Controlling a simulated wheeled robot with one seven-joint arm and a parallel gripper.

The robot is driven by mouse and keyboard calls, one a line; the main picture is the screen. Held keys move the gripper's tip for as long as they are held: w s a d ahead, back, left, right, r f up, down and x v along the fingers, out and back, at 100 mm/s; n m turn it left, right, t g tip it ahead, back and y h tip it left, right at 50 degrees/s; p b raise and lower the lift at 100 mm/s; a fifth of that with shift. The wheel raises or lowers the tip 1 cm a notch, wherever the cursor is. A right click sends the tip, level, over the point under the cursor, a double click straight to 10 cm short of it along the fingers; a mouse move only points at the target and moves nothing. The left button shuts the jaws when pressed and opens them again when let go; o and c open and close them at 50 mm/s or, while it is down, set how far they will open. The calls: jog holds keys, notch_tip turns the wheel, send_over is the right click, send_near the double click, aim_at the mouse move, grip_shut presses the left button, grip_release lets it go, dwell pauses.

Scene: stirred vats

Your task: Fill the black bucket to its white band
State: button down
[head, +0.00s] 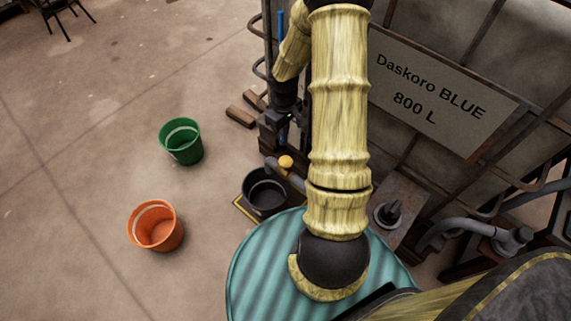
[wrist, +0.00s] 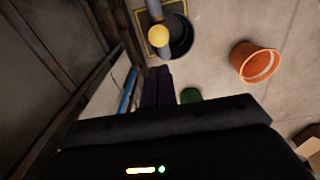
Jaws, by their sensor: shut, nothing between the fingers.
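The black bucket (head: 265,197) stands upright on the floor inside a yellow-edged square, under the vat's spout. A pale arc shows on its inner wall; I cannot make out any liquid. A grey outlet pipe (head: 297,180) with a yellow knob (head: 286,162) reaches over its rim. In the wrist view, the bucket (wrist: 182,36) is at the top, partly behind the yellow knob (wrist: 158,35). My gripper (wrist: 158,72) is shut and empty, its dark fingers pointing toward the knob but apart from it. In the head view the fingers are hard to make out against the vat's frame.
A green bucket (head: 181,144) and an orange bucket (head: 156,229) stand on the open floor to the left. The caged vat labelled Daskoro BLUE 800 L (head: 430,95) fills the right. Brown blocks (head: 242,115) lie near its frame. A teal ribbed drum top (head: 265,270) is in front.

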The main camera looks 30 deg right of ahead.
aim_at(286, 160)
jog(key=shift+w+d+f, duration=0.1)
jog(key=shift+d+f, duration=0.2)
jog(key=shift+f, duration=0.55)
notch_tip(286, 160, down, 14)
jog(key=b, duration=0.4)
jog(key=shift+f, duration=0.1)
jog(key=shift+f+b, duration=0.35)
jog(key=shift+f, duration=0.75)
dwell(4.9)
